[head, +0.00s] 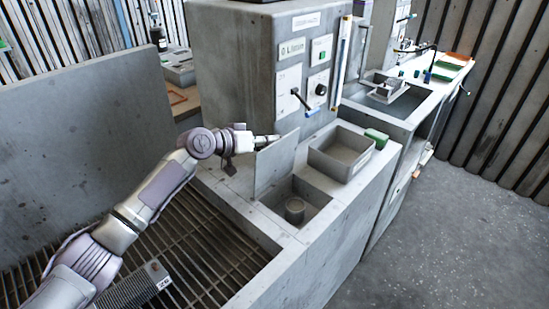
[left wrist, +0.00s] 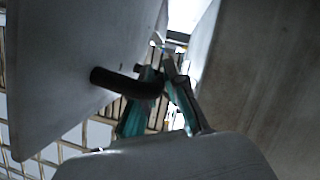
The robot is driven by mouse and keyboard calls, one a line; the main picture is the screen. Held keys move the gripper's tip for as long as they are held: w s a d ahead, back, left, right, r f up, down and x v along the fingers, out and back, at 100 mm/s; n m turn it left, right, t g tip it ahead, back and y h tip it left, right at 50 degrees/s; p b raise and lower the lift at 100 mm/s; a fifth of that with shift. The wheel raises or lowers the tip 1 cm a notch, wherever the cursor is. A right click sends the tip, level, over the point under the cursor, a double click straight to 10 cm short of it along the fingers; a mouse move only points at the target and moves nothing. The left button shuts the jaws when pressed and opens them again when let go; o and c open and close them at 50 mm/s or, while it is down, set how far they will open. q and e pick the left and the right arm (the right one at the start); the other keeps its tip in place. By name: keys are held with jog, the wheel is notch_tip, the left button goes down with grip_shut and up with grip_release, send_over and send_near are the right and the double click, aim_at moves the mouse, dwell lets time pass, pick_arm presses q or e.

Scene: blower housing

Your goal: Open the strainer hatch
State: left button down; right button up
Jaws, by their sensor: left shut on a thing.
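The strainer hatch (head: 276,163) is a flat grey lid standing raised and slightly tilted beside a square opening (head: 312,192) in the concrete counter. A grey round strainer (head: 294,210) shows inside the opening. My left gripper (head: 264,141) is at the upper edge of the lid, on its left side. In the left wrist view the lid (left wrist: 70,65) fills the left, with a black bar handle (left wrist: 118,82) sticking out from it. My left gripper (left wrist: 162,90) is shut on this handle, its teal fingers on either side. My right gripper is not in view.
A grey open bin (head: 340,153) stands on the counter behind the opening, with a green block (head: 376,138) near it. A control cabinet (head: 260,60) with switches rises behind the lid. A slatted metal grate (head: 200,250) lies below my left arm.

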pick_arm(q)
jog(key=shift+w+a+f+n+b, duration=0.3)
jog(key=shift+w+a+n+b, duration=0.15)
jog(key=shift+b, duration=0.3)
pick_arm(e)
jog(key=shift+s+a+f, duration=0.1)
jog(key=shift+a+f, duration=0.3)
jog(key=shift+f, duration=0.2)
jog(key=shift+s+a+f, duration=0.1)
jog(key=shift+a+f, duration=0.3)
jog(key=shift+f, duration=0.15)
pick_arm(q)
jog(key=shift+s, duration=0.1)
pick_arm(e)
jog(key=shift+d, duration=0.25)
pick_arm(q)
jog(key=c, duration=1.5)
grip_release()
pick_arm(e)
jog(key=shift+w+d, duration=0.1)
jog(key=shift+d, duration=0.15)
pick_arm(q)
jog(key=v, duration=1.2)
jog(key=shift+a, duration=0.2)
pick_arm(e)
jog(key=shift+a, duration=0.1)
